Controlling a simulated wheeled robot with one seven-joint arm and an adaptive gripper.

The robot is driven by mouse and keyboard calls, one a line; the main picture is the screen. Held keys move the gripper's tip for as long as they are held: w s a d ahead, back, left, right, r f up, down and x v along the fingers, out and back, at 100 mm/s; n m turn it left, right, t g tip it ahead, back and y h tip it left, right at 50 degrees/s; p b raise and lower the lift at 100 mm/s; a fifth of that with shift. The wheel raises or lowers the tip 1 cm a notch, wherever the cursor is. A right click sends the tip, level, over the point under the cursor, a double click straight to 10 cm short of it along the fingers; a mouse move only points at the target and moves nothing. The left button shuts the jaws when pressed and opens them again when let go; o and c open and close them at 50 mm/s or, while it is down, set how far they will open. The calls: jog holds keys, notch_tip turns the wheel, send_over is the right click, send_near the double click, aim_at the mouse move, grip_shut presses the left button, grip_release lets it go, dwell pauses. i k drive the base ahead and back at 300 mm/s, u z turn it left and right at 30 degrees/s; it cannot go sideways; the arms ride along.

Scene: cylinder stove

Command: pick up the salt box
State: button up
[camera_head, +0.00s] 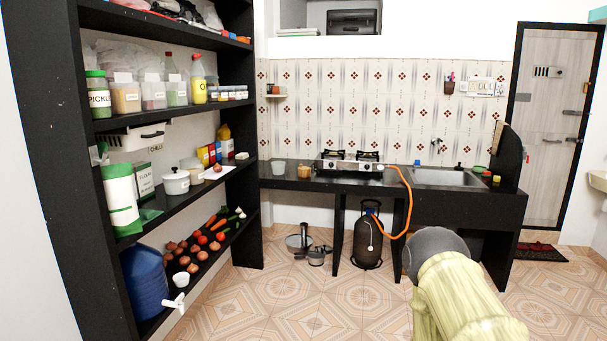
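I cannot make out a label that reads salt. On the middle shelf of the black rack, toward its far end, stands a group of small boxes in yellow, red and blue (213,152). A white box (228,149) stands at the right of this group. Their labels are too small to read, so I cannot tell which one, if any, is the salt box. Part of my arm, pale yellow with a dark grey end, shows at the lower right, well apart from the rack. My gripper's fingers do not show.
The black shelf rack (55,130) fills the left side, with jars above and vegetables below. A black counter (450,205) with a stove (348,161) and sink (447,177) runs along the back. A gas cylinder (367,240) and pots (299,240) stand under it. The middle floor is clear.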

aim_at(302, 173)
jog(key=z, duration=0.4)
jog(key=k, duration=0.45)
jog(key=z, duration=1.05)
jog(key=i, duration=4.1)
jog(key=u, duration=0.45)
jog(key=i, duration=1.7)
jog(key=u, duration=1.55)
jog(key=i, duration=1)
jog(key=u, duration=0.85)
